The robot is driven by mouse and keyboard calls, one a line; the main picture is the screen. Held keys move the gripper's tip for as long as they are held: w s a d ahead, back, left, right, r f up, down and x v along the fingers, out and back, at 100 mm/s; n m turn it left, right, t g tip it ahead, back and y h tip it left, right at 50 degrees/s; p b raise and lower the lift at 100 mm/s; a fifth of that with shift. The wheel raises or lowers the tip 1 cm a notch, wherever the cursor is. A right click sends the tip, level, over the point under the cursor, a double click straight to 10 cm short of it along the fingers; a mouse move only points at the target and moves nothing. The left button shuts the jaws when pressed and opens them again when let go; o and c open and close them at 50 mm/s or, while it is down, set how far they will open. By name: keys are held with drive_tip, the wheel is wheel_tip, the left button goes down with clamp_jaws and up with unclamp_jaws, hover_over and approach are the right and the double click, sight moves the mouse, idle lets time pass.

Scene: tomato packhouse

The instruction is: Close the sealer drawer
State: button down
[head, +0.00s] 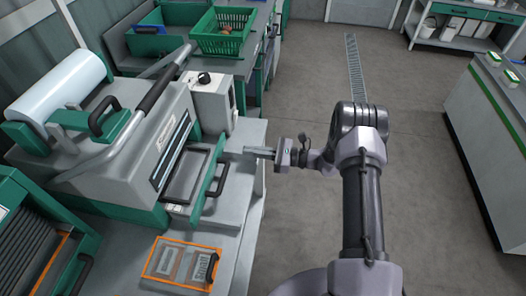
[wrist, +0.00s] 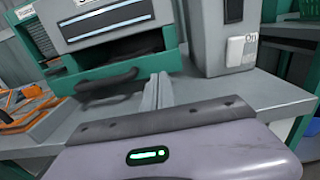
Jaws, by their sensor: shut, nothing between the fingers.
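The sealer (head: 150,130) is a grey and green machine on the bench at the left in the head view. Its drawer (head: 208,182) stands pulled out, with a green front, a dark handle and a dark-rimmed tray behind the front. In the wrist view the green drawer front (wrist: 150,66) and its dark handle (wrist: 106,84) lie ahead, left of the fingers. My gripper (head: 252,151) is shut and empty, pointing at the sealer from the right, apart from the drawer front. Its closed fingers (wrist: 158,92) show in the wrist view.
A grey box with a black knob (head: 212,100) stands beside the sealer. An orange-edged tray (head: 150,268) lies on the bench in front. A green crate (head: 222,42) stands on the bench behind. The floor (head: 310,90) right of the bench is clear.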

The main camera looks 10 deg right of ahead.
drive_tip(key=b, duration=0.1)
approach(208, 147)
drive_tip(key=shift+w+a+r, duration=0.2)
drive_tip(key=shift+a+r, duration=0.15)
drive_tip(key=shift+a, duration=0.15)
drive_tip(key=shift+w+a+r, duration=0.1)
drive_tip(key=shift+w+a, duration=0.05)
drive_tip(key=shift+a, duration=0.2)
drive_tip(key=b+x, duration=0.2)
drive_tip(key=x, duration=0.6)
drive_tip(key=shift+r, duration=0.1)
drive_tip(key=shift+w, duration=0.1)
